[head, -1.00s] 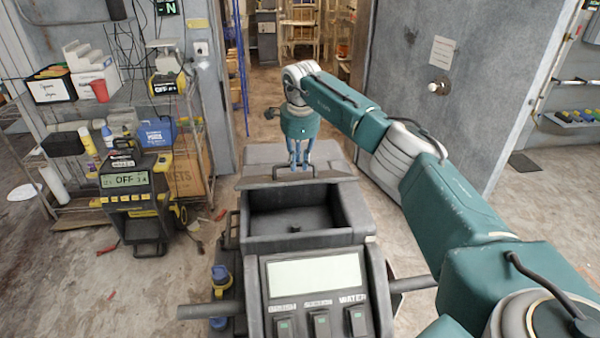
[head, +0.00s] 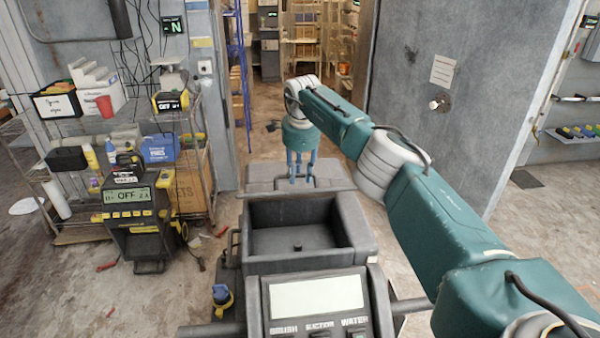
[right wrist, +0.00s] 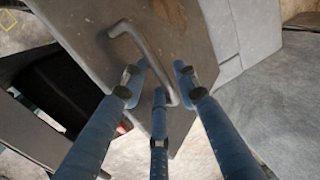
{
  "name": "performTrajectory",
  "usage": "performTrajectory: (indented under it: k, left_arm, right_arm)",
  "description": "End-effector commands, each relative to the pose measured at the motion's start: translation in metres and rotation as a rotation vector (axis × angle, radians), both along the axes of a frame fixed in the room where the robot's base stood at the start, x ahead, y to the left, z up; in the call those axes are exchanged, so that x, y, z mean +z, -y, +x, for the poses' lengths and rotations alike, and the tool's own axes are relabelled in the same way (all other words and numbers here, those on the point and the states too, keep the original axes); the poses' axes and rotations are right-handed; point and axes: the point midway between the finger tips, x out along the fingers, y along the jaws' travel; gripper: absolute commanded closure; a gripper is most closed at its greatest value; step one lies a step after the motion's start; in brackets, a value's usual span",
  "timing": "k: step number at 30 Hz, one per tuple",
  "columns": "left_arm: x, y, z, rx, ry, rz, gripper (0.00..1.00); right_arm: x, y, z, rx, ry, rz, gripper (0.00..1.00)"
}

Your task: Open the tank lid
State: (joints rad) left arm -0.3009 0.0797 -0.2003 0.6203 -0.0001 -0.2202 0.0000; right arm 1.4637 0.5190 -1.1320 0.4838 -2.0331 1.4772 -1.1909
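The dark grey cleaning machine stands in front of me. Its open-topped tank (head: 358,232) shows an empty dark basin with a small knob on its floor. Behind the basin is the grey tank lid (head: 338,184), with its edge above the basin's far rim. In the right wrist view the lid (right wrist: 190,45) carries a bent metal handle (right wrist: 146,52). My right gripper (head: 301,180) points down at the handle. Its blue fingers (right wrist: 160,82) straddle the handle's lower end with their tips apart; contact is unclear. My left gripper is out of view.
The control panel (head: 317,295) is at the machine's near end. A wire shelf (head: 205,135) with boxes and bottles and a black-and-yellow charger (head: 140,215) stand at left. A grey wall (head: 465,110) is at right.

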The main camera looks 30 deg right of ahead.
Motion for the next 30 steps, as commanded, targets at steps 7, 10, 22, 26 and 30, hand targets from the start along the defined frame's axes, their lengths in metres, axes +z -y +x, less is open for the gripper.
performTrajectory:
  k: [7,10,22,26,30]
  left_arm:
    - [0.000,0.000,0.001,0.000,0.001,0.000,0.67]
    - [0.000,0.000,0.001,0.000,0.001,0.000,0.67]
    - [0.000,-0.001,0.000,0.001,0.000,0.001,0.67]
    - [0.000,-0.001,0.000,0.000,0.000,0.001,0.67]
    - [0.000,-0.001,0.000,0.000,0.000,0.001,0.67]
  right_arm:
    - [0.001,0.000,-0.001,-0.001,-0.001,0.002,0.63]
    - [0.001,-0.001,0.000,-0.001,-0.001,0.002,0.63]
    - [0.029,-0.003,-0.005,0.000,0.003,0.001,0.63]
    - [0.057,-0.006,-0.010,0.001,0.003,0.002,0.63]
    - [0.086,-0.008,-0.015,0.001,0.003,0.002,0.63]
